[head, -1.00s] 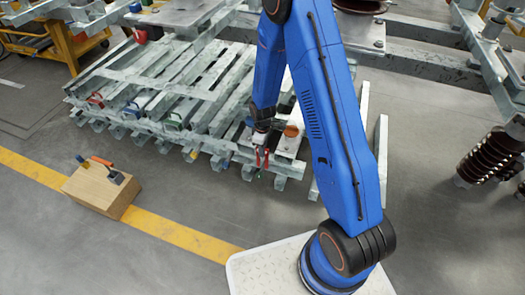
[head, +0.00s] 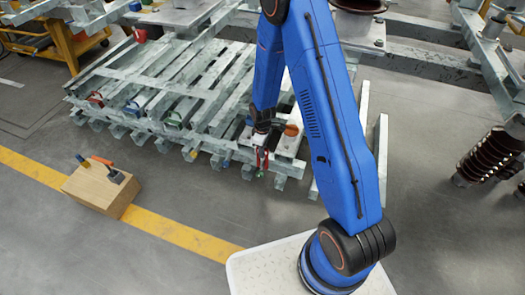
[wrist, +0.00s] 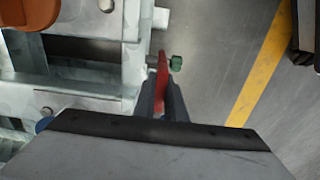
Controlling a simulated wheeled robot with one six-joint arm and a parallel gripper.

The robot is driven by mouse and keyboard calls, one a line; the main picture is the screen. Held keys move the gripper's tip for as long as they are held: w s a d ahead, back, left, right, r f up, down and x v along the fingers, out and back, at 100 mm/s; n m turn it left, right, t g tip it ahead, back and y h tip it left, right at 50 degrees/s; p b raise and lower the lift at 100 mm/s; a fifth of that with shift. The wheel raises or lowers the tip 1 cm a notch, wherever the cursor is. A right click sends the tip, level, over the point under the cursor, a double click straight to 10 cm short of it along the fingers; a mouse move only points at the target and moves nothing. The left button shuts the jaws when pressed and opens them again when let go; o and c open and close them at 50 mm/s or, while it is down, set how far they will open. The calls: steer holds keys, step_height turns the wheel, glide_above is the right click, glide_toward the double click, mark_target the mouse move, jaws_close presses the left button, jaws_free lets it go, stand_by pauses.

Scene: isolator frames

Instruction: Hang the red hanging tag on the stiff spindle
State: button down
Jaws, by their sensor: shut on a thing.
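My gripper (head: 262,166) is shut on the red hanging tag (head: 262,155) just off the front edge of the galvanised frame. In the wrist view, my gripper (wrist: 165,92) grips the tag's near part, and the thin red tag (wrist: 162,68) stands out beyond the fingertips, seen nearly edge-on. I cannot tell which part is the stiff spindle.
The slatted galvanised frame (head: 160,88) lies to the left, with small coloured fittings along its front edge. An orange round part (head: 291,129) is close right of my wrist. A wooden block (head: 100,188) with tools stands on the floor. Open floor lies in front.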

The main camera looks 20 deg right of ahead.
mark_target(262, 167)
steer(key=shift+f, duration=5.1)
steer(key=shift+r, duration=0.15)
